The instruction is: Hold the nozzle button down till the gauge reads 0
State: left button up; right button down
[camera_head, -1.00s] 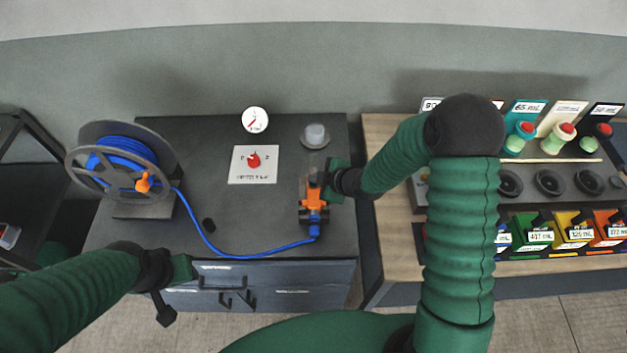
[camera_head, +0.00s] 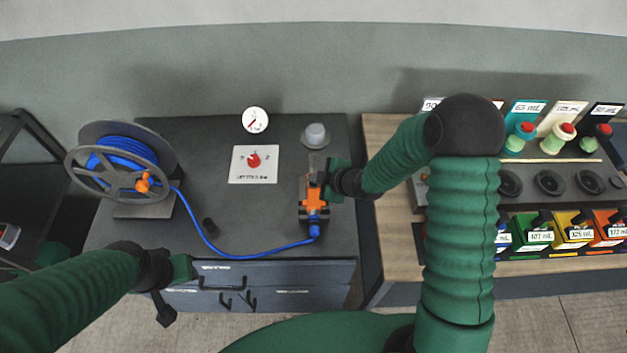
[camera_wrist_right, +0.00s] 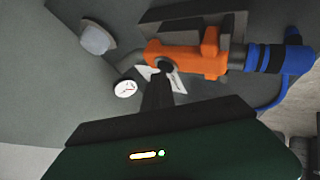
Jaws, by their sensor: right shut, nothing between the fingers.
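The orange nozzle (camera_head: 312,205) lies on the dark bench, joined to a blue hose at its near end. It also shows in the right wrist view (camera_wrist_right: 205,58). My right gripper (camera_head: 328,182) is shut with nothing between its fingers, its tip at the nozzle's upper end. In the right wrist view the fingertips (camera_wrist_right: 160,72) meet the nozzle near a dark round part; whether they press the button I cannot tell. The round white gauge (camera_head: 255,120) has a red needle pointing to lower left; its figures are too small to read. My left gripper (camera_head: 184,268) is near the bench's front edge, jaw state unclear.
The blue hose (camera_head: 215,246) runs to a reel (camera_head: 125,165) at the left. A white plate with a red knob (camera_head: 254,160) and a grey domed cup (camera_head: 315,136) are on the bench. A wooden table (camera_head: 385,150) with coloured bins stands at the right.

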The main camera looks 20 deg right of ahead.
jog(key=shift+d+r+p, duration=0.15)
jog(key=shift+r+p, duration=0.55)
jog(key=shift+r, duration=0.15)
jog(key=shift+r, duration=0.1)
jog(key=shift+r+p, duration=0.35)
jog(key=shift+p, duration=0.1)
notch_tip(320, 180, up, 4)
jog(key=p, duration=0.3)
jog(key=shift+r, duration=0.1)
jog(key=s+d+m+g+h+b, duration=0.1)
jog(key=s+m+g+h+b, duration=0.1)
jog(key=s+m, duration=0.5)
jog(key=s+d+r+m+g+h+b, duration=0.1)
jog(key=s+m, duration=0.6)
jog(key=s, duration=0.7)
jog(key=d+g+h+b, duration=0.1)
jog(key=g+b, duration=0.1)
jog(key=b, duration=0.1)
jog(key=shift+s+g, duration=0.15)
jog(key=shift+g, duration=0.15)
